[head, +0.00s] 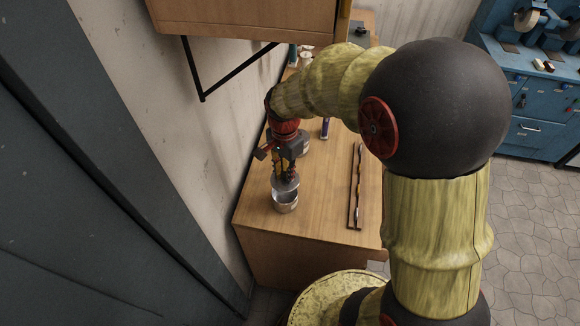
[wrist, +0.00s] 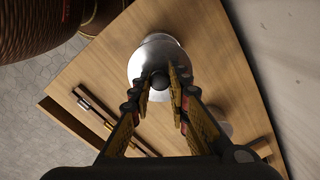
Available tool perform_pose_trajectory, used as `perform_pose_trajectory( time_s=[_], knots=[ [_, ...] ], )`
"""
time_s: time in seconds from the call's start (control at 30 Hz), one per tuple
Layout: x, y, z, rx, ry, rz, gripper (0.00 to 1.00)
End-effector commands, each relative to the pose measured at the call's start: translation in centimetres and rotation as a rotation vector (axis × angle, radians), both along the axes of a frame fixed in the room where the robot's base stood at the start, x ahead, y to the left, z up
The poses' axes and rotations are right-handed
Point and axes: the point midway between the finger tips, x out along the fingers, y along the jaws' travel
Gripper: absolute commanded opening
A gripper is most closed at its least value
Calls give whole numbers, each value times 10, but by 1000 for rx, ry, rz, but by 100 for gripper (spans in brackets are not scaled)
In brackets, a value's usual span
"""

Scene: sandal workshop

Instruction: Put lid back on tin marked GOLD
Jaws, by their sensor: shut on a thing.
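My gripper (head: 286,173) is shut on the lid (head: 285,184), a round silvery disc. In the wrist view the fingers (wrist: 160,80) close on the lid's dark round knob, and the lid's bright metal (wrist: 158,50) shows beyond them. An open tin (head: 285,203) stands upright on the wooden worktop directly below the lid in the head view. Part of its bright inner wall shows under the lid. The lid looks slightly above the tin's rim; I cannot tell whether they touch. No marking on the tin is readable.
A long narrow tray (head: 356,190) with thin tools lies right of the tin on the worktop (head: 322,200). Another container (head: 304,147) stands behind my gripper, with a dark tube (head: 325,128) beyond. The wall and a cabinet overhead (head: 245,18) bound the left side.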

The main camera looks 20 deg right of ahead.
Motion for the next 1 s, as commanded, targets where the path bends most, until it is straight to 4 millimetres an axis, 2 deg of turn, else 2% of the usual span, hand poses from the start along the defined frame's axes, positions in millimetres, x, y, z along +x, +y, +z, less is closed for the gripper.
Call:
perform_pose_trajectory(
  time_s=[0.27, 0.8, 1.0],
  knots=[
    [0, 0, -13, 0, 1, 1, 0],
    [0, 0, -58, 0, 0, 1, 0],
    [0, 0, -64, 0, 0, 1, 0]
  ],
)
